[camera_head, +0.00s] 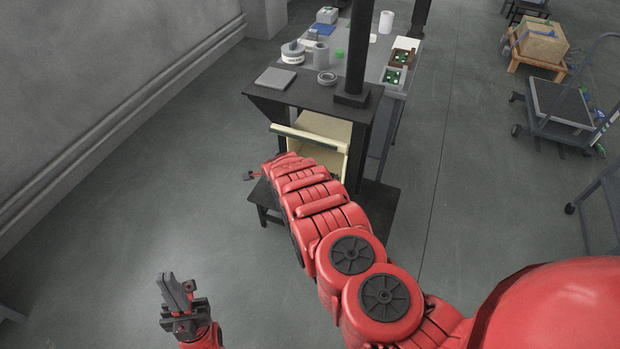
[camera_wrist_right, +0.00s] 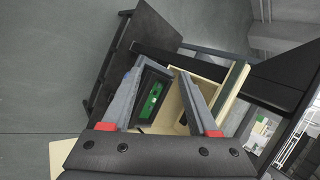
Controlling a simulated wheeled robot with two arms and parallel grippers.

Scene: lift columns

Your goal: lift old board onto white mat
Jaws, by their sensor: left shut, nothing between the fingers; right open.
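In the right wrist view a green board (camera_wrist_right: 153,98) lies in a dark tray or frame inside a pale open drawer (camera_wrist_right: 178,110). My right gripper (camera_wrist_right: 161,66) is open, its two fingers on either side of the board in the picture; contact cannot be told. In the head view my right arm reaches to the black cabinet and hides the board. My left gripper (camera_head: 179,286) is shut and empty, over bare floor at bottom left.
The black cabinet (camera_head: 310,95) carries a grey pad (camera_head: 274,78), a tape roll (camera_head: 326,78) and a dark post (camera_head: 358,50). Trays with green boards (camera_head: 393,76) stand on the bench behind. A cart (camera_head: 565,105) is at right. The floor at left is clear.

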